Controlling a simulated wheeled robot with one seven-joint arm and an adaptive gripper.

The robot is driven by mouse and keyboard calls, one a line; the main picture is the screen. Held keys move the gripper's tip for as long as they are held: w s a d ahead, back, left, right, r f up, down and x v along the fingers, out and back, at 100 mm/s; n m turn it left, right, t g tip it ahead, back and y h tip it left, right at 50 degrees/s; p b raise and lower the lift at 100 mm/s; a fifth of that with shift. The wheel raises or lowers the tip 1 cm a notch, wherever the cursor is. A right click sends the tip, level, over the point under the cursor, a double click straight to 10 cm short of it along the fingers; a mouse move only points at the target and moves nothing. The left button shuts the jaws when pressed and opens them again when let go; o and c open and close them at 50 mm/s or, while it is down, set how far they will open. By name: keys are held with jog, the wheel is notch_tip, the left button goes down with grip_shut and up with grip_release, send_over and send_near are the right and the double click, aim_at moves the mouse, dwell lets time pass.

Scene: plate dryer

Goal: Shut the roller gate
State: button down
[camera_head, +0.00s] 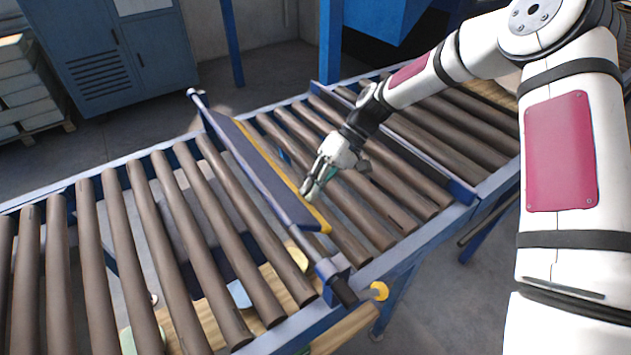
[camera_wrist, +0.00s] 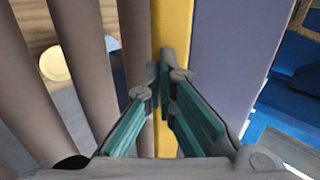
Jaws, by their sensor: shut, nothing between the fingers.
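The roller gate (camera_head: 262,178) is a blue-grey panel with a yellow edge that lies across the conveyor, tilted up from the rollers. Its pivot rod runs between the two side rails and has a dark end (camera_head: 343,290) at the near rail. My gripper (camera_head: 308,190) is at the right side of the gate, close to its yellow edge near the near-side end. In the wrist view, my shut, empty fingers (camera_wrist: 165,72) with green pads overlap the yellow edge (camera_wrist: 172,30), beside the gate panel (camera_wrist: 232,65). I cannot tell whether the fingertips touch the gate.
Brown conveyor rollers (camera_head: 140,235) extend left of the gate, and more rollers (camera_head: 370,215) lie right of it, under my arm. A blue cabinet (camera_head: 110,55) stands behind at left. Grey floor is clear behind the conveyor.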

jog(key=f, duration=0.1)
jog(key=f+g+y+b, duration=0.1)
jog(key=a+f+y+b, duration=0.1)
jog(key=shift+s+a+g, duration=0.1)
jog(key=shift+s+g, duration=0.2)
jog(key=shift+s, duration=0.05)
jog(key=shift+s+a+f+g+y+b, duration=0.45)
jog(key=shift+a+f+g+y+b, duration=0.25)
jog(key=shift+y, duration=0.3)
jog(key=shift+s+a+f+b, duration=0.3)
jog(key=shift+s+a+b, duration=0.1)
jog(key=shift+a, duration=0.05)
